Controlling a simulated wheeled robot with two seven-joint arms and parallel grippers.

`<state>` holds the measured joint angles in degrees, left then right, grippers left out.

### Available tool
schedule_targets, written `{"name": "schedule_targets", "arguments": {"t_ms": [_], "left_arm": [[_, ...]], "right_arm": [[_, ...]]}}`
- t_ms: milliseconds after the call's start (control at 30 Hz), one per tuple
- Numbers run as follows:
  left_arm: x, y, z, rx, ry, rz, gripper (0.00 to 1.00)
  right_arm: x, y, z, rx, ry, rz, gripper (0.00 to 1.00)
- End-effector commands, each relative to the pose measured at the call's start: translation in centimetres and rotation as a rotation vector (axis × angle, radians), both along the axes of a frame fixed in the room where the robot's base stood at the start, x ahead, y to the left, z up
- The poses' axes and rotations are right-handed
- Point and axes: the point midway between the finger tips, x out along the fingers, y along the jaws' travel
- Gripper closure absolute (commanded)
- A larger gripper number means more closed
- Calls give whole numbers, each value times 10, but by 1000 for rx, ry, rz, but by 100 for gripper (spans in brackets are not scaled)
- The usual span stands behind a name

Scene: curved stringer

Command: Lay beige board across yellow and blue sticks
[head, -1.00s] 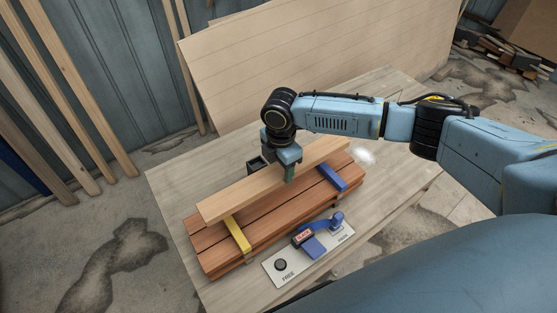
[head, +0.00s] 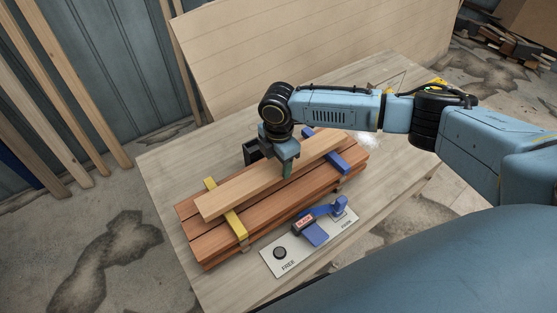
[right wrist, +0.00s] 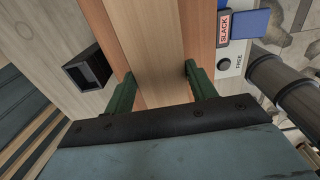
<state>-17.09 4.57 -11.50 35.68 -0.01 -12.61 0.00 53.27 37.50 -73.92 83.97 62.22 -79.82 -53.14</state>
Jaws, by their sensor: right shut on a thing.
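The beige board (head: 225,198) lies lengthwise over a stack of reddish-brown boards (head: 203,240). It crosses the yellow stick (head: 236,222) near its left end and the blue stick (head: 340,164) near its right end. Both sticks show on either side of it. It looks on or very close to them; I cannot tell a thin gap. My right gripper (head: 284,168) points down and is shut across the board's middle. In the right wrist view its green fingers (right wrist: 160,82) flank the beige board (right wrist: 155,40). My left gripper is out of view.
A panel (head: 272,262) with a black knob, a blue lever and a "SLACK" label lies in front of the stack. A black box (head: 252,153) stands behind it. The wooden table (head: 165,180) is bare at the left. Large sheets and planks lean behind.

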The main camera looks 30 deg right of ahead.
Motion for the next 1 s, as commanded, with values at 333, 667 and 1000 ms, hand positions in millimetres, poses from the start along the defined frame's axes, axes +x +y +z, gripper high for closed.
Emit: {"name": "schedule_targets", "arguments": {"t_ms": [333,667,1000], "left_arm": [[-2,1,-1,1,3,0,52],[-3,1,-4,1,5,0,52],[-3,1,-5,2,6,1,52]], "right_arm": [[1,0,-2,1,-2,0,84],[1,0,-8,0,-3,-1,84],[1,0,-12,0,-2,0,26]]}}
